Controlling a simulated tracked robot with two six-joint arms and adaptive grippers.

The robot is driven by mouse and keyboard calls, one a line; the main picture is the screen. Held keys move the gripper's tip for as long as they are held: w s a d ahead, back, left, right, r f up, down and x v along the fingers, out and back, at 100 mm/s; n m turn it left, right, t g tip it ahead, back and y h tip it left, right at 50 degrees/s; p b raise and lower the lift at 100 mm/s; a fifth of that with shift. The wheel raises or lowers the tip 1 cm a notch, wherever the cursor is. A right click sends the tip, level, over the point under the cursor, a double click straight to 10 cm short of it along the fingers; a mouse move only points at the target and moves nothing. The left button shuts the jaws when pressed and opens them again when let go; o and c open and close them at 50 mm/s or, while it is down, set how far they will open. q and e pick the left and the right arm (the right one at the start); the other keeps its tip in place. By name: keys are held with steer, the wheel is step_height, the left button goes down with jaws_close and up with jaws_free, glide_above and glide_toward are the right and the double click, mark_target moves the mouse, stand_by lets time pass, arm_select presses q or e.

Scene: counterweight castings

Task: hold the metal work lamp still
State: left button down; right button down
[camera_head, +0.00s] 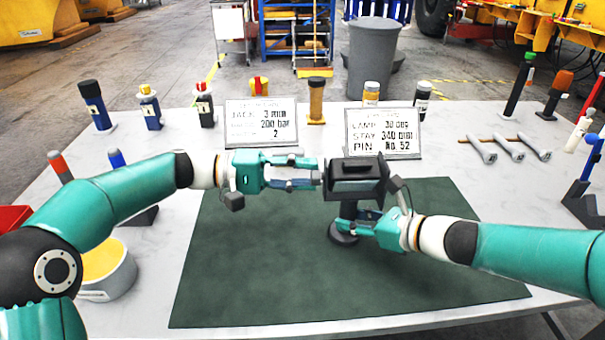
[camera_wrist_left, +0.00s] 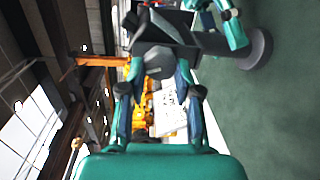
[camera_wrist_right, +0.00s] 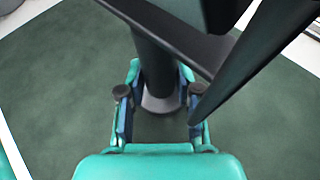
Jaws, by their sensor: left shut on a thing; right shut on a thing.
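The metal work lamp (camera_head: 357,181) stands upright on the green mat (camera_head: 270,270), dark grey with a boxy head, a post and a round base (camera_head: 343,235). My left gripper (camera_head: 318,180) is shut on the left side of the lamp head. In the left wrist view the lamp head (camera_wrist_left: 165,58) sits between its fingertips. My right gripper (camera_head: 347,222) is lower and shut on the post from the right. In the right wrist view the post (camera_wrist_right: 153,65) runs between its fingers, above the round base (camera_wrist_right: 160,104). The lamp head hides part of that view.
Two signs, a left one (camera_head: 261,123) and a right one (camera_head: 383,132), stand behind the mat. Bottles and tools line the table's back. Several metal pins (camera_head: 508,148) lie at the right. A bucket (camera_head: 106,272) stands at the left. The mat's front is clear.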

arm_select(q)
steer(key=shift+f+m, duration=0.1)
steer(key=shift+m, duration=0.8)
steer(key=shift+s, duration=0.1)
steer(key=shift+f, duration=0.1)
steer(key=c, duration=0.8)
jaws_free()
steer(key=a+r, duration=0.1)
steer(key=a, duration=1.1)
steer(key=shift+s, duration=0.3)
